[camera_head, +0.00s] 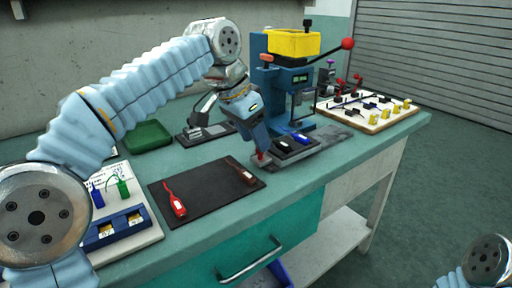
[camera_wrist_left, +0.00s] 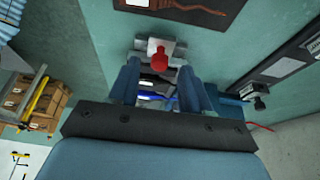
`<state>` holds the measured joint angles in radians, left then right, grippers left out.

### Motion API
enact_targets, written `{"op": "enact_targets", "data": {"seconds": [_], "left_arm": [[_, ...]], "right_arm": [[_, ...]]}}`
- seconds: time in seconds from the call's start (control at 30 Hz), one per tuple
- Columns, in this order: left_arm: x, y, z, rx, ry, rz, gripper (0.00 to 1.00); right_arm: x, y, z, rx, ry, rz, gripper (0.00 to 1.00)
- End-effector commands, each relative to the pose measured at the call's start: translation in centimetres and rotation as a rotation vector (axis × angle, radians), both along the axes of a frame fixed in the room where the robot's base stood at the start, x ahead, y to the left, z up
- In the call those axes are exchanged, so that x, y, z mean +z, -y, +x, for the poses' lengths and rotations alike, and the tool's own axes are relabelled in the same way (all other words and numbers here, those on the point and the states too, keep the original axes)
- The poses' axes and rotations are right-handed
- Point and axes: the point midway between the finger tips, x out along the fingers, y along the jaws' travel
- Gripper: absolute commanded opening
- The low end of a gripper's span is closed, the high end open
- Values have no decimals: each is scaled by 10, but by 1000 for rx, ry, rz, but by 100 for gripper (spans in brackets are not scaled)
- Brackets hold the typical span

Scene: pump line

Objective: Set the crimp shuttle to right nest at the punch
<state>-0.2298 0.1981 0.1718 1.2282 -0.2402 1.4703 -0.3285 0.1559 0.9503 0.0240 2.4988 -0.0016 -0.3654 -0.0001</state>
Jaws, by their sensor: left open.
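The crimp shuttle (camera_head: 282,158) is a grey slide with two dark nests, in front of the blue punch (camera_head: 281,90) with its yellow top and red ball lever. Its left nest holds a black-and-white part (camera_head: 284,146), its right nest a blue part (camera_head: 303,138). A red knob stands at the slide's left end; in the left wrist view the red knob (camera_wrist_left: 160,56) sits just beyond and between my fingertips. My left gripper (camera_head: 260,154) is open and pointing down at that knob. I cannot tell whether the fingers touch it. My right gripper is out of view.
A black mat (camera_head: 205,207) with a red and a brown part lies left of the shuttle. A green tray (camera_head: 148,136) stands behind. A board with blue holders (camera_head: 115,229) is at the left, and a pale board with yellow pieces (camera_head: 378,124) at the right.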

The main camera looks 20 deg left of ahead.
Motion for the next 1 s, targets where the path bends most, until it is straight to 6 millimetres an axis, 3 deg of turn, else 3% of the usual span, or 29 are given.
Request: {"op": "enact_targets", "data": {"seconds": [0.17,0.47,0.8,1.0], "left_arm": [[-16,4,5,0,-1,1,48],[-18,5,6,0,0,0,48],[-18,5,6,0,0,0,0],[-18,5,6,0,0,0,0]], "right_arm": [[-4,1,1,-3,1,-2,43],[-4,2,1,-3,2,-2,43],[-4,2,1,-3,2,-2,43],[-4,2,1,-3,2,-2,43]]}}
